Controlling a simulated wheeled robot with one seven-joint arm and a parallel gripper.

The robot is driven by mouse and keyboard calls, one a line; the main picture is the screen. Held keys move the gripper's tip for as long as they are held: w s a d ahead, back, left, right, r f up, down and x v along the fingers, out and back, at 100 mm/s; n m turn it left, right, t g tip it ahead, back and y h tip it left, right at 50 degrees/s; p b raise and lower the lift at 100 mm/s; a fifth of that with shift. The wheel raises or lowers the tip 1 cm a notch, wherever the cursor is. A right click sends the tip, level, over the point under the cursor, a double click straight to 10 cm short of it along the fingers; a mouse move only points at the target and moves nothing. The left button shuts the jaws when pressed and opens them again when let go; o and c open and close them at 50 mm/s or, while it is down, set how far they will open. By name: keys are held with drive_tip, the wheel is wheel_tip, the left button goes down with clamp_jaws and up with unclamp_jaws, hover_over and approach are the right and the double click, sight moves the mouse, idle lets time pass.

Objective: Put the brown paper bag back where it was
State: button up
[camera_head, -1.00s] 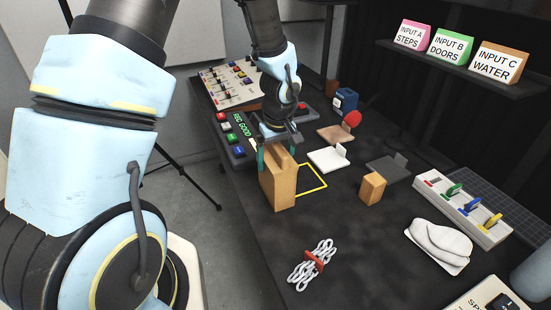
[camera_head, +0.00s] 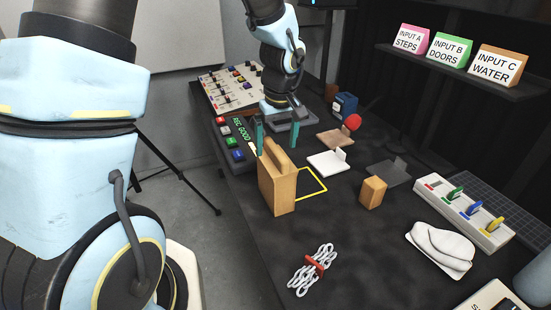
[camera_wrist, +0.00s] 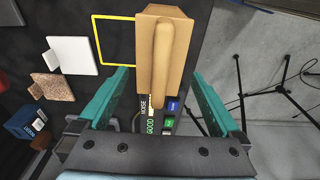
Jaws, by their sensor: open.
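The brown paper bag (camera_head: 281,190) stands upright on the dark table, just left of a yellow outlined square (camera_head: 312,184). It looks like a tan box with a rounded top handle. It also shows in the wrist view (camera_wrist: 179,70), at the top middle, with the yellow outline (camera_wrist: 113,17) beside it. My gripper (camera_head: 278,137) is open and empty, with teal fingers above and behind the bag. In the wrist view my gripper (camera_wrist: 166,100) has its fingers spread to either side of the bag's handle end, apart from it.
A small tan block (camera_head: 373,192), tied white cord (camera_head: 313,268) and lever panel (camera_head: 464,212) are farther right and forward. A button panel (camera_head: 234,143) sits on the left edge.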

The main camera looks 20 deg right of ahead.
drive_tip(key=r, duration=0.4)
drive_tip(key=shift+s+r, duration=0.25)
drive_tip(key=shift+r, duration=0.15)
drive_tip(key=s+a+m, duration=0.2)
drive_tip(key=s+a, duration=0.1)
drive_tip(key=a, duration=2.3)
drive_tip(key=shift+s+a, duration=0.15)
